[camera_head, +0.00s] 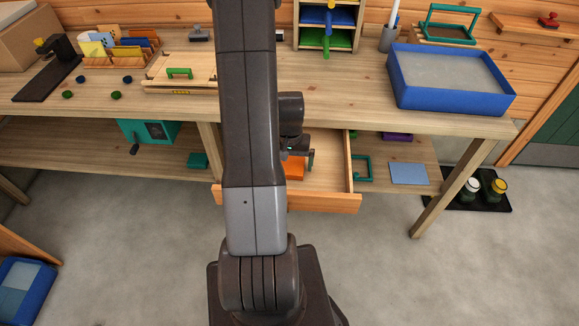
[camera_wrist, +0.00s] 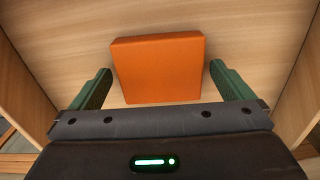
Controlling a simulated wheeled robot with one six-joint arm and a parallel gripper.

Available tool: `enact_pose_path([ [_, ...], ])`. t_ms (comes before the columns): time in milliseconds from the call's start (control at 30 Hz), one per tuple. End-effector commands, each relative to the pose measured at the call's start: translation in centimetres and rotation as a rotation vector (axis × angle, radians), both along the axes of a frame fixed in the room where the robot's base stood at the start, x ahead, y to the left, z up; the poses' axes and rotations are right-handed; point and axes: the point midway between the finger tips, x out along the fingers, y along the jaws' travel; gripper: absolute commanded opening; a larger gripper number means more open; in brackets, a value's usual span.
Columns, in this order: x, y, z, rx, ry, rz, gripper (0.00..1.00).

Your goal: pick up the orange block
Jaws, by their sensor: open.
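The orange block (camera_wrist: 158,68) lies on the wooden bottom of an open drawer (camera_wrist: 260,35). In the wrist view my gripper (camera_wrist: 160,88) is open, with one green finger to the left and one to the right of the block's near part. Gaps show between the fingers and the block's sides. In the head view the orange block (camera_head: 294,168) shows partly beside my arm, inside the drawer. My gripper (camera_head: 302,158) is down in the drawer near it, and my arm hides much of this area.
The drawer front (camera_head: 325,202) stands out from under the workbench, with side walls around my gripper. A blue tray (camera_head: 450,100) stands on the bench at right. A teal box (camera_head: 150,132) with a crank is on the lower shelf. The grey floor in front is mostly clear.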

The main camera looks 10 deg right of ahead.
Motion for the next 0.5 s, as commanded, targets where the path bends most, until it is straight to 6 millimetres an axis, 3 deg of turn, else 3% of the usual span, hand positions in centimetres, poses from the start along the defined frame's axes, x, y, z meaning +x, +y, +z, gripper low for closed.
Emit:
enact_pose_path([
  [233, 0.0, 0.01, -0.1, 0.0, 0.0, 0.0, 1.0],
  [433, 0.0, 0.01, -0.09, 0.0, 0.0, 0.0, 0.61],
  [500, 0.0, 0.01, -0.08, 0.0, 0.0, 0.0, 0.57],
])
